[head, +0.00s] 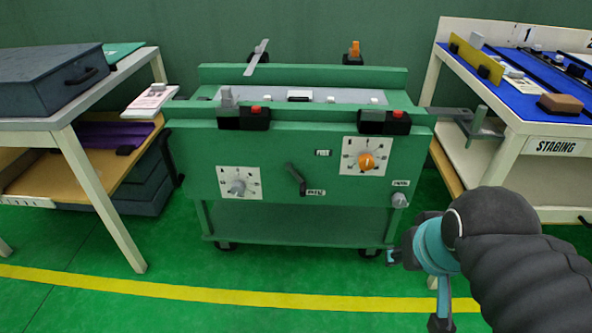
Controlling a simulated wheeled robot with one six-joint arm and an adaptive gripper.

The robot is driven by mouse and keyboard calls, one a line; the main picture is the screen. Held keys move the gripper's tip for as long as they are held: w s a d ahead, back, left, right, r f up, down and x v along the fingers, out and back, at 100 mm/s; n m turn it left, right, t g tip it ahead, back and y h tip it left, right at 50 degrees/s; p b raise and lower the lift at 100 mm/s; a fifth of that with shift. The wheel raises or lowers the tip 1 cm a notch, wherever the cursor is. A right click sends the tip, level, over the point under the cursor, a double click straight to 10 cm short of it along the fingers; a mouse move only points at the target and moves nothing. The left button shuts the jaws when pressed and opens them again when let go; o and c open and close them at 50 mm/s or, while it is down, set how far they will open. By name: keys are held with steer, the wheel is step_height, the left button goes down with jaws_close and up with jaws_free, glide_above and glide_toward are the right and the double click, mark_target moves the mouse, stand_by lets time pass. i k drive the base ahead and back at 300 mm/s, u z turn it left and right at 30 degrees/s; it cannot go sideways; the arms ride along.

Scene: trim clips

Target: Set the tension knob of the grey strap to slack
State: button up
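A grey knob (237,187) sits on a white dial plate at the left of the green cart's front panel. The marks around it are too small to read, so I cannot tell its setting. An orange knob (366,161) sits on a similar plate at the upper right of the panel. A long grey lever (258,56) stands tilted at the cart's back left; I cannot tell whether it belongs to the grey strap. My gripper (416,290) is at the lower right, in front of the cart and well away from the grey knob. Its fingers are spread and nothing shows between them.
The green cart (270,223) carries a dark handle (295,178) between the dials and a small grey knob (400,200) at right. A table with a dark case (50,80) stands left, a staging table (510,135) right. The floor in front is clear.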

mark_target(238, 187)
steer(key=u, duration=1.9)
steer(key=k, duration=0.75)
steer(key=z, duration=1.25)
